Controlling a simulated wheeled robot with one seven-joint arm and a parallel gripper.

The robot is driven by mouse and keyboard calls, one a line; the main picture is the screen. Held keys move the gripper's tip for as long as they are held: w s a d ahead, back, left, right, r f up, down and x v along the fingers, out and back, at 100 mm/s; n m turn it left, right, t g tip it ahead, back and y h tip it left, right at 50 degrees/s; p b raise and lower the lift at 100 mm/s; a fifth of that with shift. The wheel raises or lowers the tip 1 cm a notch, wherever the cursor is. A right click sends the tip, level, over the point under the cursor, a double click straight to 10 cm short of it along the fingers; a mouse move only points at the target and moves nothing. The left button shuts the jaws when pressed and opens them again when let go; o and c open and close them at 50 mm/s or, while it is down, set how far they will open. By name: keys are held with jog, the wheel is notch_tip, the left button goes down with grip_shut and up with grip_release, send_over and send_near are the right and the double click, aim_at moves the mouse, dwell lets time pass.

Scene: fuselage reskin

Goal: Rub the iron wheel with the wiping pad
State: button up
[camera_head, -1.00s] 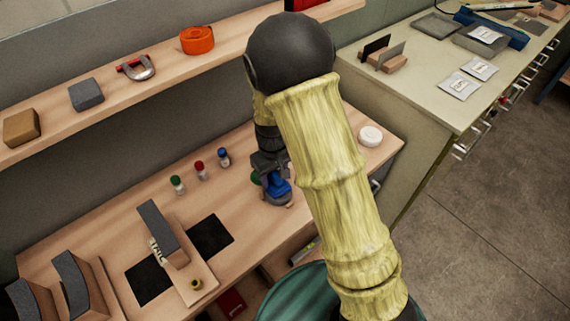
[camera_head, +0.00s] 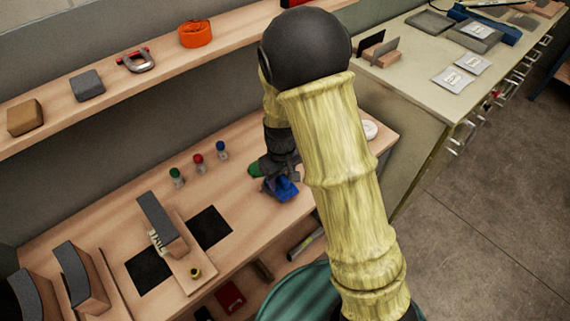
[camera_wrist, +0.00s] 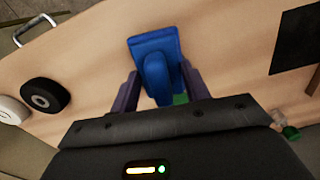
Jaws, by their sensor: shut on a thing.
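The wiping pad (camera_head: 281,189) is blue, with a flat plate and a raised grip. It also shows in the wrist view (camera_wrist: 153,45). My gripper (camera_wrist: 160,85) is shut on the pad's grip, low over the bench; it also shows in the head view (camera_head: 280,170). Whether the pad touches the wood cannot be told. A dark round wheel with a pale hub, seemingly the iron wheel (camera_wrist: 45,95), lies at the left in the wrist view, apart from the pad. In the head view my arm hides it.
A white disc (camera_wrist: 12,108) lies beside the wheel. Capped bottles, green (camera_head: 177,177), red (camera_head: 198,163) and blue (camera_head: 222,151), stand behind. A green object (camera_head: 256,170) is near my gripper. A wooden fixture (camera_head: 165,235) and black mats (camera_head: 210,229) occupy the left bench.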

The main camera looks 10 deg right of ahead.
jog(key=shift+s+d+r, duration=0.1)
jog(key=shift+s+d, duration=0.15)
jog(key=shift+s, duration=0.1)
notch_tip(320, 180, up, 3)
jog(key=shift+f+p, duration=0.1)
jog(key=shift+p, duration=0.9)
jog(key=shift+w+r+p, duration=0.1)
jog(key=shift+r+p, duration=2.2)
jog(key=shift+r, duration=0.3)
jog(key=shift+f, duration=0.1)
